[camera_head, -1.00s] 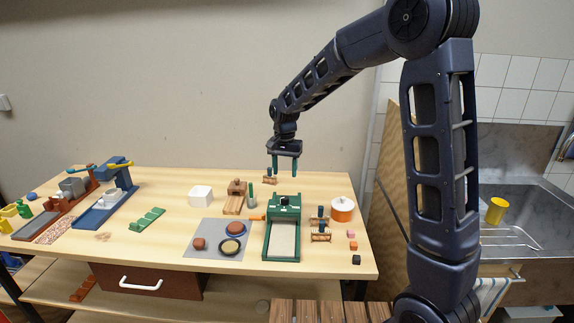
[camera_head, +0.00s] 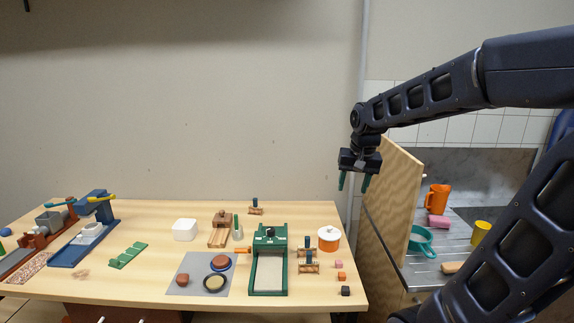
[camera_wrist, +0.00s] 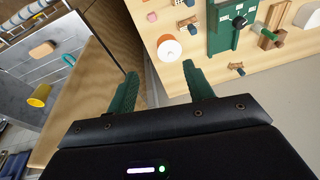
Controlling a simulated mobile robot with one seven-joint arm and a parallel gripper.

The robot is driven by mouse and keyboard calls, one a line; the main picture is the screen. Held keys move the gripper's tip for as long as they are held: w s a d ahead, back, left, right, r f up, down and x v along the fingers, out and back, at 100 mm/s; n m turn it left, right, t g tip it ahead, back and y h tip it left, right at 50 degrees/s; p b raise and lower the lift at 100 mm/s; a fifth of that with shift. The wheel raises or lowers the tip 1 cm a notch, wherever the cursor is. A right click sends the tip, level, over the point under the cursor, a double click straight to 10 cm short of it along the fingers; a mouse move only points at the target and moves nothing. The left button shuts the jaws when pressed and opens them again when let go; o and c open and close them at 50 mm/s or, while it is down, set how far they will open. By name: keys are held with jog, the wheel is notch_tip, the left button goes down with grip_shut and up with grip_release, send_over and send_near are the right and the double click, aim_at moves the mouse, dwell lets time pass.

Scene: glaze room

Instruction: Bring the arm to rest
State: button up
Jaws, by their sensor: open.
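My gripper (camera_head: 354,183) hangs from my arm in the head view, above and beyond the right end of the wooden table (camera_head: 150,283). Its two green fingers are apart with nothing between them. It points down, near the top of an upright plywood panel (camera_head: 391,215). In the wrist view, my gripper (camera_wrist: 160,88) shows both green fingers spread and empty, with the panel edge and the table below. My arm comes in from the right side of the head view.
On the table are a green press-like frame (camera_head: 269,262), an orange-and-white round pot (camera_head: 329,239), a white box (camera_head: 185,230) and a grey mat (camera_head: 184,277) with round pieces. A metal sink counter (camera_head: 455,245) with an orange jug (camera_head: 437,198) stands right of the panel.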

jog(key=s+d+n+t, duration=0.1)
jog(key=s+d+t, duration=0.1)
jog(key=s+d, duration=0.6)
jog(key=shift+s+d+f+h, duration=0.35)
jog(key=shift+s+f+h, duration=0.05)
jog(key=shift+s, duration=1.65)
